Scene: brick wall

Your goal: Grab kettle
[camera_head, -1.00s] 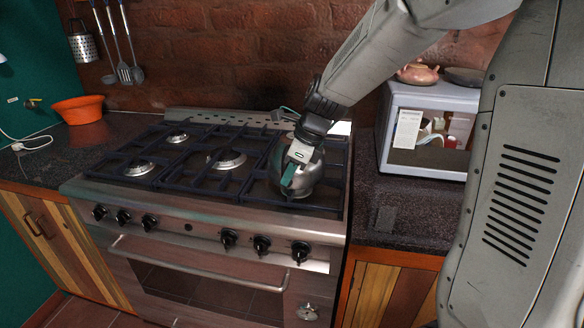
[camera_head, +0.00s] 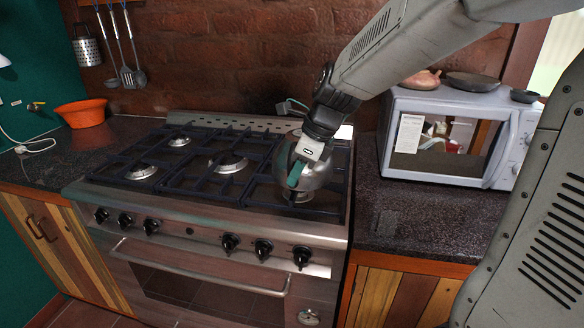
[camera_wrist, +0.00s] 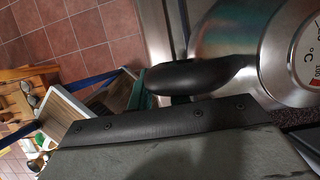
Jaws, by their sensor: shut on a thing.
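The kettle (camera_head: 318,174) is a shiny metal pot with a rounded body above the right side of the stove. Its base looks slightly raised off the grate, with a burner showing below it. My gripper (camera_head: 296,176) is at the kettle's front left and partly hides it. In the wrist view the kettle (camera_wrist: 225,35) shows at the top right with a round dial on it. Its black handle (camera_wrist: 190,76) reaches left to my gripper (camera_wrist: 145,92), whose fingers are shut on it. The exact contact is partly hidden.
The stove (camera_head: 215,170) has dark grates and several burners. A microwave (camera_head: 440,135) with dishes on top stands on the right counter (camera_head: 420,220). An orange bowl (camera_head: 82,113) sits on the left counter. Utensils hang on the brick wall. The counter before the microwave is mostly clear.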

